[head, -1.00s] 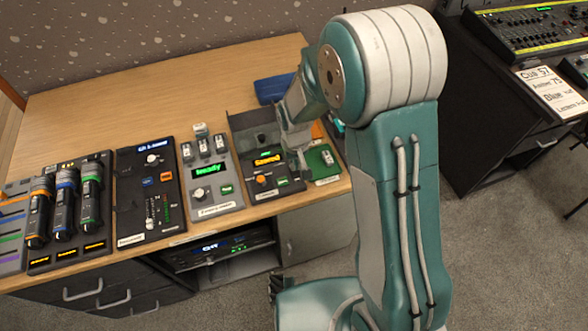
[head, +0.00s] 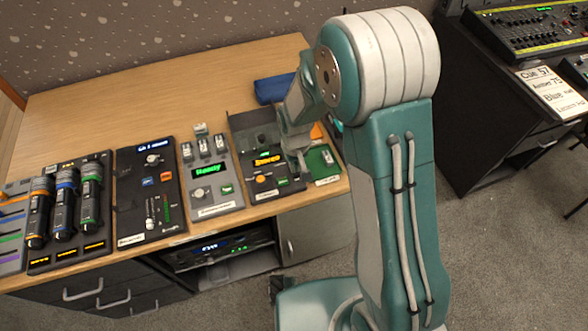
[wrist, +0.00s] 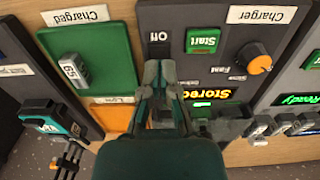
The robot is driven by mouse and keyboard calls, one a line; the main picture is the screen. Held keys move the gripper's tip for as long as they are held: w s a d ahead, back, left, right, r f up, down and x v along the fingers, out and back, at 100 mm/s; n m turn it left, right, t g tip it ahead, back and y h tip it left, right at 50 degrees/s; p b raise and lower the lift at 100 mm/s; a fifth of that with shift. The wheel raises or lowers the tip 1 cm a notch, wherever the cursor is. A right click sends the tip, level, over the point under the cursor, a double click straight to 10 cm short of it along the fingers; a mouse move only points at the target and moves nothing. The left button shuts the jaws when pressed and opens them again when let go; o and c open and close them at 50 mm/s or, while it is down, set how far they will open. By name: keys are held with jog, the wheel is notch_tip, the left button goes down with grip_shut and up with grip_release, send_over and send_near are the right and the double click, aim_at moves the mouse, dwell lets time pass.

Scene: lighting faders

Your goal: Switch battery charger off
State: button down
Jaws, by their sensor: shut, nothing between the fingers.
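The battery charger (head: 241,150) is a dark panel near the right end of the desk, with an orange knob, a green Start button and a lit display reading "Stored" (head: 267,159). The wrist view shows it upside down, with its label (wrist: 262,15), Start button (wrist: 203,41) and orange knob (wrist: 253,58). A black switch (wrist: 159,50) sits beside the word "Off", just past my fingertips. My gripper (wrist: 160,66) is shut and empty, very close to the switch; I cannot tell if they touch. In the head view my gripper (head: 302,166) is over the panel's right side.
A green "Charged" tray (wrist: 112,40) with a battery lies beside the charger. An orange tray (wrist: 110,117) is close to my gripper. A panel with batteries and a "Ready" display (head: 207,169) stands left of the charger. A blue case (head: 274,89) lies behind.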

jog(key=shift+f, duration=0.8)
dwell(0.4)
jog(key=shift+r, duration=3.5)
jog(key=shift+r, duration=0.15)
jog(key=s+d+r+m+t, duration=0.1)
jog(key=s+d+r+t, duration=0.1)
jog(key=s+d+r, duration=0.2)
jog(key=s+d+r+m+t, duration=0.1)
jog(key=s+d+r, duration=0.3)
jog(key=s+r, duration=0.4)
jog(key=s+d+r+m+t, duration=0.1)
jog(key=s+d+r+t, duration=0.1)
jog(key=s+d+r, duration=0.2)
jog(key=s+r, duration=0.3)
jog(key=r, duration=0.4)
jog(key=shift+d+t, duration=0.3)
